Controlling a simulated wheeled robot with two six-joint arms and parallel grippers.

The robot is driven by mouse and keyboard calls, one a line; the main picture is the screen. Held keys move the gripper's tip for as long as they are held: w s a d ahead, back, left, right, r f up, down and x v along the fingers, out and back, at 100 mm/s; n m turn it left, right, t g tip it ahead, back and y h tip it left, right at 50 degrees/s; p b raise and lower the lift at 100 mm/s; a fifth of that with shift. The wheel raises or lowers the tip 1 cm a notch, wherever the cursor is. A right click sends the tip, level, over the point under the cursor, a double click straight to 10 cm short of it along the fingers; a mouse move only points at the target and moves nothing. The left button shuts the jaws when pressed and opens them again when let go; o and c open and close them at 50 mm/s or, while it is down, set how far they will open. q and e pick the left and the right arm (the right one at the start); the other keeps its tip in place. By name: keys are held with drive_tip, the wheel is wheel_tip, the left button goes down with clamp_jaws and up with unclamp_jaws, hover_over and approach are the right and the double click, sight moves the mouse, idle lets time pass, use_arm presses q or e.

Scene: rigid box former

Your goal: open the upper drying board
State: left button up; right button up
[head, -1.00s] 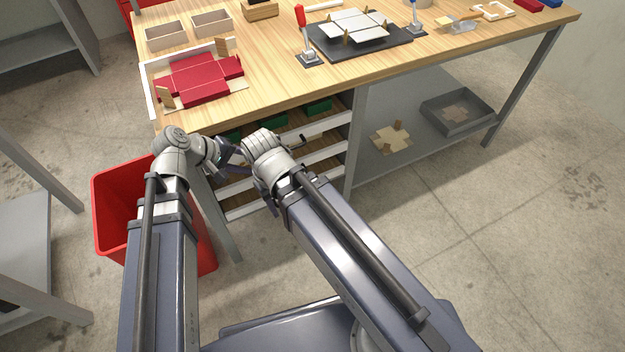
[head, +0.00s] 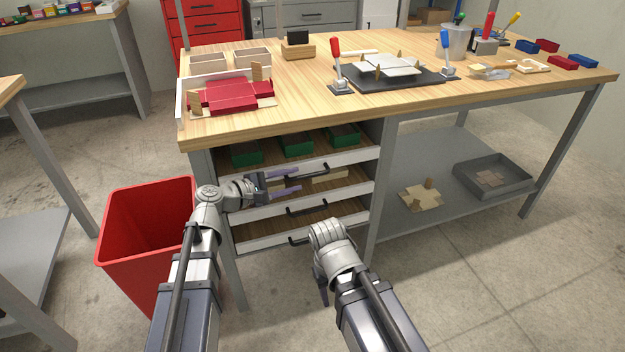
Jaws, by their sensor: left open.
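The upper drying board (head: 348,158) is the top one of three boards with white fronts under the left part of the workbench. Its black bar handle (head: 318,171) is on the middle of the front. Its front looks about in line with the boards below. My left gripper (head: 299,180) is open and empty, its two fingers pointing right close to the left end of this handle. I cannot tell whether they touch it. My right gripper (head: 322,289) hangs low in front of the boards, mostly hidden by its own wrist; only a dark finger part shows.
Green trays (head: 298,146) stand behind the upper front. The middle board (head: 352,192) and lower board (head: 262,242) have handles too. A red bin (head: 147,235) stands at the left. The workbench (head: 300,75) overhangs the boards. The floor (head: 470,290) at the right is clear.

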sight(306, 176)
use_arm(q)
drive_tip(key=b+x, duration=0.1)
drive_tip(key=x, duration=0.5)
drive_tip(key=shift+w+d+f, duration=0.15)
drive_tip(key=shift+d, duration=0.05)
clamp_jaws()
idle(1.3)
